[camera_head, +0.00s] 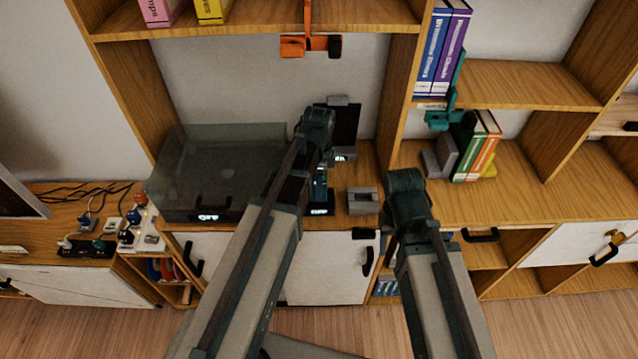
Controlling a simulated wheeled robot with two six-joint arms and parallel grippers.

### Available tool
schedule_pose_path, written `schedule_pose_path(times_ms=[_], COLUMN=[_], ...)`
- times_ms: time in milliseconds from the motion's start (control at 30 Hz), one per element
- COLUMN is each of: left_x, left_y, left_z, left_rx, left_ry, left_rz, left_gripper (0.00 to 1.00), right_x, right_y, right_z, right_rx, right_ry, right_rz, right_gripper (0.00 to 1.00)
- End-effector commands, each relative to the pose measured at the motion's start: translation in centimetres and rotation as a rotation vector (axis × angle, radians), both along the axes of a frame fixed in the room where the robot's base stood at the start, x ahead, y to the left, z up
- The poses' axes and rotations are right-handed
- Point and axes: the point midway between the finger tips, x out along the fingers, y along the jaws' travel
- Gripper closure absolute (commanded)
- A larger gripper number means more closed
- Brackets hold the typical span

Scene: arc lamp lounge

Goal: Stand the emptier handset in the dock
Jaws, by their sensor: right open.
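A slim dark handset (320,182) with small lit marks stands upright on the cabinet top, just below my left wrist. A black base with a lit display (319,210) is at its foot; I cannot tell whether this is the dock. A grey block with a recess (362,200) sits to its right. A black upright panel (345,122) with a small lit display stands behind. My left gripper (318,165) is over the handset, its fingers largely hidden by my arm; its grip cannot be told. My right gripper (405,205) is open, right of the grey block, its fingers hardly visible.
A smoky translucent box (205,170) with a lit front display fills the left of the cabinet top. An orange bracket (310,45) hangs from the shelf above. Books (475,145) and a grey bookend (440,158) stand at right. Cluttered plugs (90,230) lie far left.

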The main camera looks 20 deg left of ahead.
Motion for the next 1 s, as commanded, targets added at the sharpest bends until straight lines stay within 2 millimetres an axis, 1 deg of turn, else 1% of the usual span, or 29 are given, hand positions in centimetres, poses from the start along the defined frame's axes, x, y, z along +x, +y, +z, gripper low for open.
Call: schedule_pose_path(times_ms=[267,467,567,900,1000], left_x=[0.0,0.0,0.0,0.0,0.0], left_y=[0.0,0.0,0.0,0.0,0.0], left_z=[0.1,1.2,2.3,6.8,7.6], left_rx=[0.0,0.0,0.0,0.0,0.0], left_ry=[0.0,0.0,0.0,0.0,0.0], left_rz=[0.0,0.0,0.0,0.0,0.0], left_gripper=[0.38,0.38,0.38,0.38,0.38], right_x=[0.0,0.0,0.0,0.0,0.0], right_y=[0.0,0.0,0.0,0.0,0.0], right_z=[0.1,1.2,2.3,6.8,7.6], right_rx=[0.0,0.0,0.0,0.0,0.0], right_ry=[0.0,0.0,0.0,0.0,0.0], right_rz=[0.0,0.0,0.0,0.0,0.0], right_gripper=[0.5,0.5,0.5,0.5,0.5])
